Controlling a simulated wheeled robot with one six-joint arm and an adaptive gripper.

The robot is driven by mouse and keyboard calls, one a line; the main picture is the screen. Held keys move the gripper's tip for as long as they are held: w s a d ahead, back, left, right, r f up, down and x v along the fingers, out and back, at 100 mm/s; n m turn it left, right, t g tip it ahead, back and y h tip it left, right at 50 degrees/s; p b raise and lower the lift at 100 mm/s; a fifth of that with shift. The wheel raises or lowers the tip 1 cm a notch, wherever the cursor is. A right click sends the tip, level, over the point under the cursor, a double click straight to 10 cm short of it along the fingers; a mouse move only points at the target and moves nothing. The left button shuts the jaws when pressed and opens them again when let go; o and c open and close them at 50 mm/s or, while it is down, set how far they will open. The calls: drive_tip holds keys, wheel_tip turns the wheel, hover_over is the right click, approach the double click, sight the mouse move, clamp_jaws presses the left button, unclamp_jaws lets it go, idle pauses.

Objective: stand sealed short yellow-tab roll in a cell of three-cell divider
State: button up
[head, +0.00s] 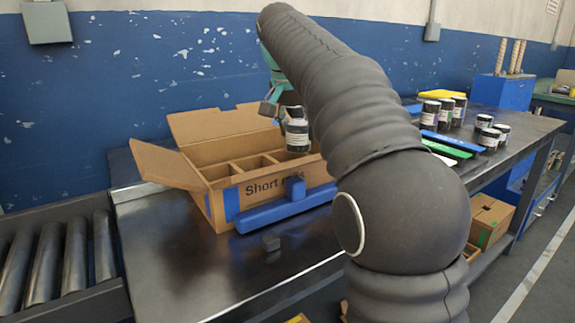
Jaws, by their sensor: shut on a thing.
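A cardboard box (216,201) marked "Short rolls" stands open on the metal bench, with a divider (230,167) making three cells in a row. The left and middle cells look empty. My gripper (284,112) is above the right part of the box and shut on a short roll (297,134) with a white band and dark ends. The roll is held upright, over or just inside the right cell; its exact height and its tab's colour cannot be told. My arm hides the box's right end.
A blue bar-shaped fixture (285,210) lies against the box's front. Several dark rolls (430,113) stand farther right on the bench, near a green strip (446,148) and a blue strip (455,141). A roller conveyor (60,255) is at left. Open box flaps stick up.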

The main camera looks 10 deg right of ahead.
sight(294, 132)
drive_tip(key=shift+d+f+b, duration=0.1)
drive_tip(key=shift+f+b, duration=0.6)
drive_tip(key=shift+f, duration=2.3)
drive_tip(key=shift+f, duration=0.15)
drive_tip(key=o, duration=1.4)
drive_tip(key=shift+c, duration=0.2)
drive_tip(key=p+v, duration=0.3)
drive_tip(key=v, duration=0.9)
